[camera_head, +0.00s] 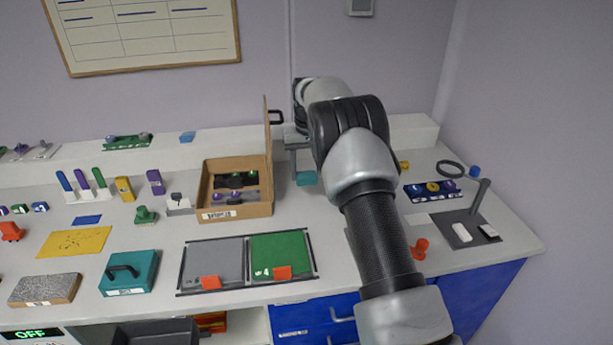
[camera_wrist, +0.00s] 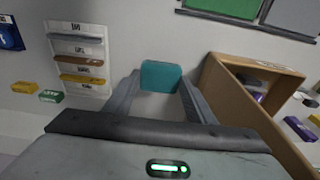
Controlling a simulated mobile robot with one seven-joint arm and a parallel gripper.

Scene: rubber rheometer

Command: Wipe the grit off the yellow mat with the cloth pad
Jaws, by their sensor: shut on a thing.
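The yellow mat (camera_head: 60,246) lies flat at the left of the bench in the head view, with small dark specks scattered over it. My gripper (camera_wrist: 158,88) is shut on a teal pad (camera_wrist: 160,76), which shows between the two fingers in the wrist view. In the head view the teal pad (camera_head: 306,178) is just right of the cardboard box, far to the right of the mat. My arm hides part of the bench there. I cannot tell from its surface whether the teal pad is cloth. The mat is not in the wrist view.
The open cardboard box (camera_head: 237,211) with its raised flap stands beside my gripper. Between it and the mat are a green knobbed block (camera_head: 146,215), a blue flat piece (camera_head: 87,220) and upright coloured blocks. A teal handled case (camera_head: 142,268) and grey block (camera_head: 45,289) stand in front.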

